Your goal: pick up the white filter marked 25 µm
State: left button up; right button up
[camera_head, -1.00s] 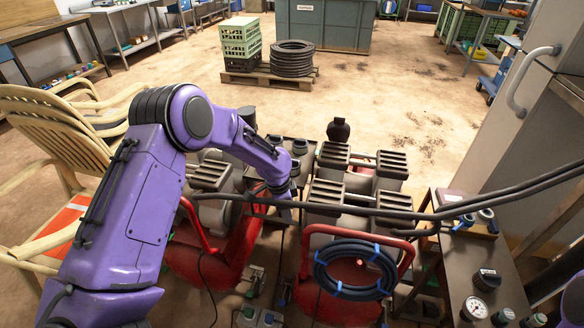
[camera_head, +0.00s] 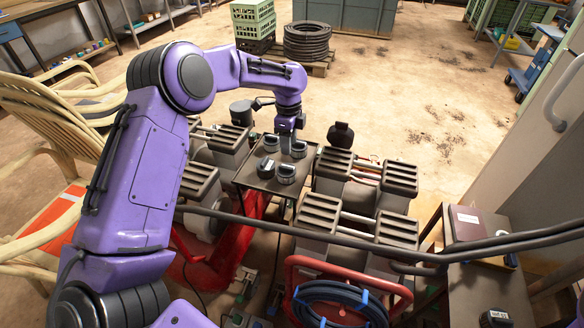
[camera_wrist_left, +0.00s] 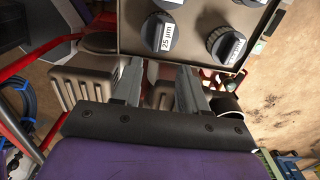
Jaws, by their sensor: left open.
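The filter marked 25 µm (camera_wrist_left: 160,35) shows in the left wrist view as a round dark grey cap with a white label, standing on a flat dark plate (camera_wrist_left: 192,14). I see no white on it apart from the label. My left gripper (camera_wrist_left: 160,84) is open and empty, its two fingers apart and pointing toward this filter without touching it. In the head view the left gripper (camera_head: 287,141) is over the far part of the plate (camera_head: 245,179), among several similar filters. Their markings are too small to read there. My right gripper is not in view.
A second labelled filter (camera_wrist_left: 226,45) stands close beside the 25 µm one. Ribbed grey blocks (camera_head: 318,212) flank the plate. A dark hose (camera_head: 400,250) crosses in front, above a red frame with a coiled blue hose (camera_head: 340,303).

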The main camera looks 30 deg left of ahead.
aim_at(286, 167)
pick_arm(q)
jog(key=f, duration=0.3)
jog(key=f+p, duration=0.1)
jog(key=f, duration=0.5)
jog(key=shift+s+a, duration=0.35)
jog(key=shift+s, duration=0.05)
grip_shut()
